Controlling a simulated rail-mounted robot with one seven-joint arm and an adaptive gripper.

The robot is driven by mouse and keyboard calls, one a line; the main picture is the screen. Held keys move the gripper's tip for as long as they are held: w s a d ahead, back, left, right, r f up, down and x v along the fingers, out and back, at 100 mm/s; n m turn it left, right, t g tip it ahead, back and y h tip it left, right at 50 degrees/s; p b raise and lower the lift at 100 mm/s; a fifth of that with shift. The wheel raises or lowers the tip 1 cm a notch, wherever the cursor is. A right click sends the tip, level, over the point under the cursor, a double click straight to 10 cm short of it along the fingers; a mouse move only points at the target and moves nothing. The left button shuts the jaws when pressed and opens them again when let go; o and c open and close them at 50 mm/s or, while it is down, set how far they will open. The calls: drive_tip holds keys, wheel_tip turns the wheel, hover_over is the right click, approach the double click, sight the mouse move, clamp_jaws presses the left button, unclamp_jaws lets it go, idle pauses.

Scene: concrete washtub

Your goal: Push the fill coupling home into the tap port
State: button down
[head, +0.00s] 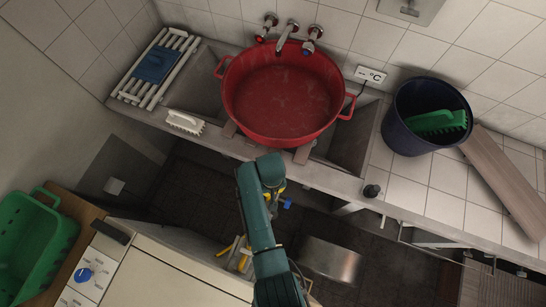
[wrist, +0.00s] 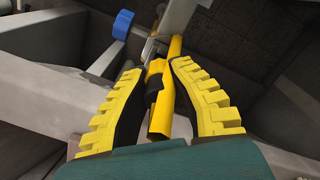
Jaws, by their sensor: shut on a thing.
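My gripper (wrist: 160,72) has two ridged yellow fingers with black pads. They are closed around a yellow tube-like piece with a black band, which I take to be the fill coupling (wrist: 160,118). Its far end lies close to a small pale metal fitting (wrist: 151,46); I cannot tell whether they touch, or whether this fitting is the tap port. A blue knob (wrist: 123,25) is left of the fingertips. In the head view my gripper (head: 279,190) is mostly hidden by my arm, below the washtub's front edge, with the blue knob (head: 286,203) beside it.
A red basin (head: 283,132) sits in the concrete washtub (head: 345,185) below wall taps (head: 288,35). A dark bucket (head: 405,130) with a green brush stands right. A white cabinet top (head: 160,275) and a green basket (head: 35,240) are at lower left. Grey beams flank the gripper.

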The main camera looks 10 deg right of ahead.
drive_tip(key=shift+f+b, duration=0.6)
drive_tip(key=shift+f, duration=0.3)
drive_tip(key=c, duration=1)
unclamp_jaws()
drive_tip(key=r, duration=1.2)
drive_tip(key=shift+w, duration=0.3)
